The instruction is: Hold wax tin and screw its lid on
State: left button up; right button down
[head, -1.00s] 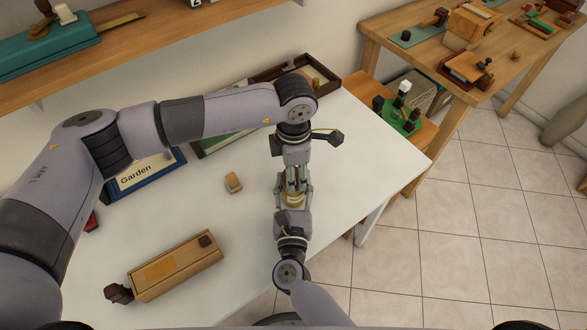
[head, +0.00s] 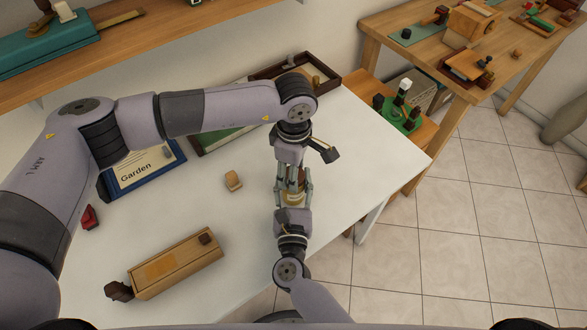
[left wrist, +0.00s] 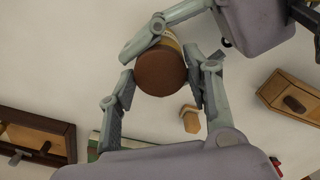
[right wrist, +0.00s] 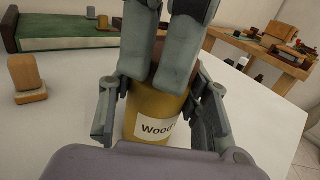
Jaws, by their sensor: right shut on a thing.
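The wax tin (right wrist: 148,112), yellow with a white label starting "Wood", stands upright between the fingers of my right gripper (right wrist: 160,115), which is shut on it. The brown round lid (left wrist: 160,72) sits on top of the tin; whether its thread is engaged cannot be seen. My left gripper (left wrist: 161,82) is above, pointing down, with one finger on each side of the lid and thin gaps showing. In the head view the left gripper (head: 292,184) largely hides the lid, and the tin (head: 297,200) shows only as a small patch.
On the white table (head: 215,215) are a small wooden block (head: 233,181), a wooden box (head: 175,265), a blue-framed "Garden" sign (head: 145,170) and a dark tray (head: 325,80) at the back. Both grippers work near the table's right front edge. The table around the small block is clear.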

pick_arm(q)
jog(key=o, duration=0.3)
jog(key=shift+o, duration=0.2)
jog(key=shift+r, duration=2.25)
jog(key=shift+c, duration=0.3)
